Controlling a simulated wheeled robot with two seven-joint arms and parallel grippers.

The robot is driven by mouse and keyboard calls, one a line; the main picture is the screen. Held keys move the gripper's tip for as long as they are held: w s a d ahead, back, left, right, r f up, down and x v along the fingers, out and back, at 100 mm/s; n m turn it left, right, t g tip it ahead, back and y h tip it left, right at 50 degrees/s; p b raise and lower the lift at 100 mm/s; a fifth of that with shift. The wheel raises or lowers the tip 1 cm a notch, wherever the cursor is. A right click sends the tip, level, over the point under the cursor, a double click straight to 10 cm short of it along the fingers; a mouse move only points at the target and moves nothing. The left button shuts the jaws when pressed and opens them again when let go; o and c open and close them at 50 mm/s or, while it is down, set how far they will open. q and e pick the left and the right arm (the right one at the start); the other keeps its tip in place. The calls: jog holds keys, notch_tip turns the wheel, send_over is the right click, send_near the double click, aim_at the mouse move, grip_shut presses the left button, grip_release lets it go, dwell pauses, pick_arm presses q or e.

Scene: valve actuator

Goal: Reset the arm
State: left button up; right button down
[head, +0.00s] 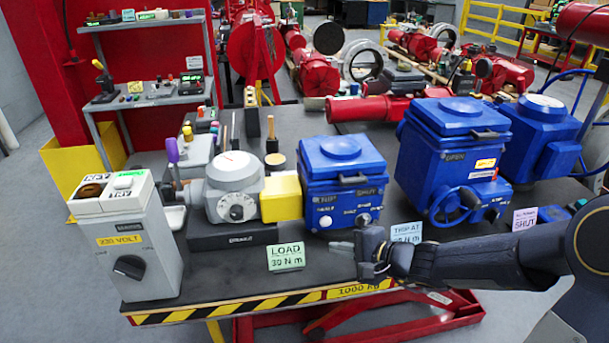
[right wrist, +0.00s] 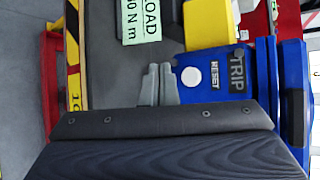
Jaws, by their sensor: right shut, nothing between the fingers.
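A small blue actuator box (head: 343,175) stands on the dark bench in the head view. In the right wrist view the same blue box (right wrist: 215,62) shows turned sideways, with a white round button (right wrist: 191,76) beside the word RESET and a dark TRIP label (right wrist: 237,70). My right gripper (head: 343,247) is shut and empty, just in front of the box near the bench's front edge. Its grey fingertips (right wrist: 159,72) lie together, apart from the button. My left gripper is not in view.
A green LOAD card (head: 286,256) stands left of my gripper. A yellow block (head: 281,198) and grey actuator (head: 233,190) are left of the blue box. A larger blue box (head: 452,160) with a handwheel is right. A 230 VOLT unit (head: 132,250) stands far left.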

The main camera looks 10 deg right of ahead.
jog(key=s+a+r+n+g+y, duration=0.1)
jog(key=s+r+n, duration=0.3)
jog(key=s, duration=0.2)
jog(key=s+a+r+n+g, duration=0.1)
jog(key=s+r+n+g, duration=0.2)
jog(key=s, duration=0.4)
jog(key=s+d+f+n+h, duration=0.1)
jog(key=s+d+n+h, duration=0.1)
jog(key=s, duration=0.4)
jog(key=s+d+f+n+h, duration=0.2)
jog(key=s+d+h, duration=0.1)
jog(key=s, duration=0.4)
jog(key=shift+d+h, duration=0.4)
jog(key=shift+d, duration=0.45)
jog(key=shift+n, duration=0.3)
